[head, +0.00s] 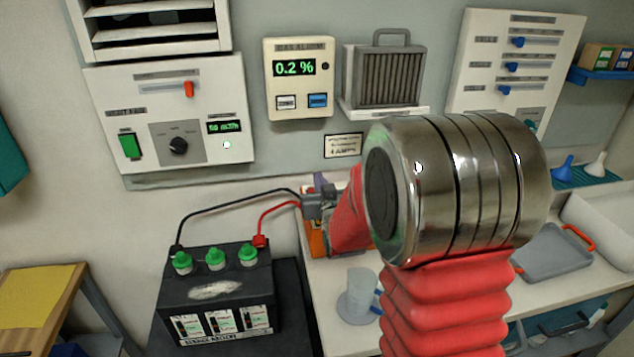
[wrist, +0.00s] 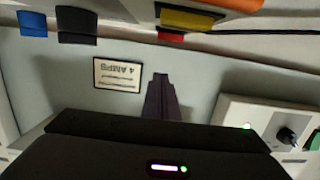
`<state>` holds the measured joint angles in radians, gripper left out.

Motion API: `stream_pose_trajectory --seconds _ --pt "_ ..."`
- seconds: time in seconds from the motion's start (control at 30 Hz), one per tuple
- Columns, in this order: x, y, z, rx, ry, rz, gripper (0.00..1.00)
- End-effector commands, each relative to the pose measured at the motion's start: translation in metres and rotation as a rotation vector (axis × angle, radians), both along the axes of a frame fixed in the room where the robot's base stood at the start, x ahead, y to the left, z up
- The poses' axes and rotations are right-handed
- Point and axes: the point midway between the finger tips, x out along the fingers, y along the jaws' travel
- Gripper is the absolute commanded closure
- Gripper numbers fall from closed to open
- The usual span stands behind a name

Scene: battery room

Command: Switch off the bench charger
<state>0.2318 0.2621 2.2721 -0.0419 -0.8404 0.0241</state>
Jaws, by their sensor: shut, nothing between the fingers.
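The bench charger appears to be the orange unit (head: 317,242) on the bench, mostly hidden behind my red-sleeved arm in the head view. An orange edge (wrist: 228,4) shows at the top of the wrist view, with a yellow-and-red part (wrist: 186,20) by it. The charger's switch and its setting cannot be made out. My gripper (wrist: 160,82) is shut and empty, its dark fingers together in front of the grey wall. In the head view my arm hides most of it.
A black battery (head: 217,295) with green caps stands left; black and red leads run from it towards the charger. A fan panel (head: 170,110) and gas alarm (head: 298,78) are on the wall.

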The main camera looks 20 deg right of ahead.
Motion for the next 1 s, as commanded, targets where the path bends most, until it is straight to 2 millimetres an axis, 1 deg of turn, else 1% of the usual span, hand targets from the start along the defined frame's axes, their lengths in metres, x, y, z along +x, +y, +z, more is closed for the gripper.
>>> stream_pose_trajectory --seconds 0.03,0.3,0.5,0.67,1.0 --pt "-0.006 0.001 0.003 0.0 -0.001 0.0 1.0" --pt "-0.035 0.007 0.014 0.0 -0.002 0.0 1.0" --pt "-0.051 0.011 0.02 0.0 -0.001 0.001 1.0" --pt "-0.057 0.012 0.022 0.0 -0.001 0.001 1.0" --pt "-0.058 0.013 0.022 0.0 0.0 0.002 1.0"
